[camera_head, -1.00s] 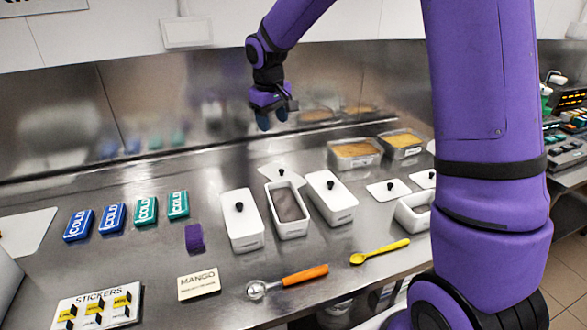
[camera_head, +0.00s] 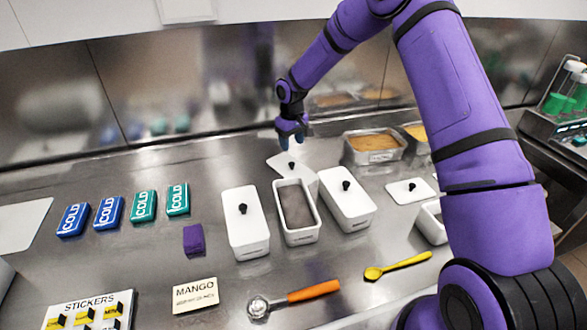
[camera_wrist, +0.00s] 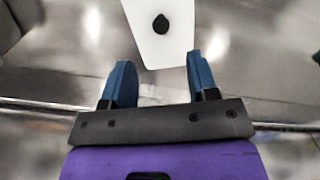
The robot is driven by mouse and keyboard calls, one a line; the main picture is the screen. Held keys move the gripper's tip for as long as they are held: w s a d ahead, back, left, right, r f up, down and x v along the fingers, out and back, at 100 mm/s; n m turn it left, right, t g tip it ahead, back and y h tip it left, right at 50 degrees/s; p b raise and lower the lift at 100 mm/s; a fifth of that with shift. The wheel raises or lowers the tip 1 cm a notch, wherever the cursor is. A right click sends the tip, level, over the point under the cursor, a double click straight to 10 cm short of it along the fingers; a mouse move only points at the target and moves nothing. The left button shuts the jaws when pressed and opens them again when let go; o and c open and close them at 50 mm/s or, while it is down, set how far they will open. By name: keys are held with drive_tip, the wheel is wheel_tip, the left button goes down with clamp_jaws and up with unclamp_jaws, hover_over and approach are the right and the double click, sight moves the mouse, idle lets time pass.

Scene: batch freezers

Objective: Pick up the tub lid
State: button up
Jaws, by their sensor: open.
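A white tub lid (camera_head: 284,161) with a black knob lies flat on the steel counter, behind the open tub (camera_head: 279,211) that holds something grey-brown. The lid also shows in the wrist view (camera_wrist: 155,52), its knob just beyond the fingertips. My gripper (camera_head: 291,146) hangs over the back of the counter, close to the lid's far side, with its fingers pointing down. In the wrist view my gripper (camera_wrist: 157,78) has its two blue fingers wide apart with nothing between them. The lid's edge lies just ahead of the gap.
Lidded white tubs (camera_head: 238,244) (camera_head: 357,214) flank the open tub. Another lid (camera_head: 393,190) lies to the right. Metal pans with orange filling (camera_head: 370,154) stand behind.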

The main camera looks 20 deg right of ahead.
sight(292, 163)
wheel_tip(292, 163, down, 9)
drive_tip(key=shift+r, duration=0.2)
drive_tip(key=shift+s, duration=0.1)
clamp_jaws()
idle(0.3)
